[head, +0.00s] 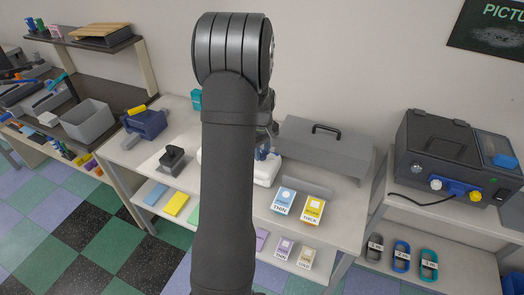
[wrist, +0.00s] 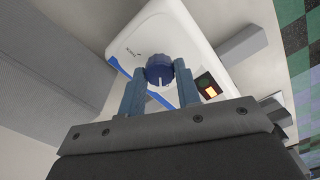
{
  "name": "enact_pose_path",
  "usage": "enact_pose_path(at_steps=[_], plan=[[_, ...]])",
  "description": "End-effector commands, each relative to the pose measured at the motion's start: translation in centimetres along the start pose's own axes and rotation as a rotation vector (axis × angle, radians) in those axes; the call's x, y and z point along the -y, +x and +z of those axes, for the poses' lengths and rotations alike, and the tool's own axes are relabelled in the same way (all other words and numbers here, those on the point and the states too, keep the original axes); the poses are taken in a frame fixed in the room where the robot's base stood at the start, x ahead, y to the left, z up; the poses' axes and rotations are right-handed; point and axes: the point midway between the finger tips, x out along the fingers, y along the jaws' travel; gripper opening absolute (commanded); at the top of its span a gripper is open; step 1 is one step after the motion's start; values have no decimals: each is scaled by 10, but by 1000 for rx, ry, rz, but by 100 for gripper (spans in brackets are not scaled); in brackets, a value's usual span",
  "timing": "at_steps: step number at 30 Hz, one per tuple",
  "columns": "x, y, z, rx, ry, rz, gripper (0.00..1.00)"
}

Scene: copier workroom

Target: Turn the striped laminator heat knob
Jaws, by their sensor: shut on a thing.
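The laminator is a white box with a blue stripe (wrist: 175,30), filling the middle of the wrist view. In the head view its white body (head: 267,172) shows beside my arm, which hides most of it. The heat knob (wrist: 159,68) is round and dark blue with one white line, pointing toward the bottom of the wrist view. My gripper (wrist: 160,72) is shut on the knob, one blue finger on each side. In the head view the gripper (head: 262,153) is small and partly hidden by my arm, and the knob cannot be made out.
A lit orange switch (wrist: 209,89) sits beside the knob. A grey case with a black handle (head: 322,148) stands behind the laminator. Blue (head: 284,201) and yellow (head: 312,209) boxes stand in front. A dark machine (head: 450,155) is at right, a blue device (head: 145,122) at left.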

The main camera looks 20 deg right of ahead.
Motion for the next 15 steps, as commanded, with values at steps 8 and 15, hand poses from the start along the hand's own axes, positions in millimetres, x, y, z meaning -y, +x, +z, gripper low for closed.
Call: enact_pose_path(at_steps=[8, 15], plan=[[0, -1, 0, -1, -113, 1, 8], [0, -1, 0, -1, -146, 1, 8]])
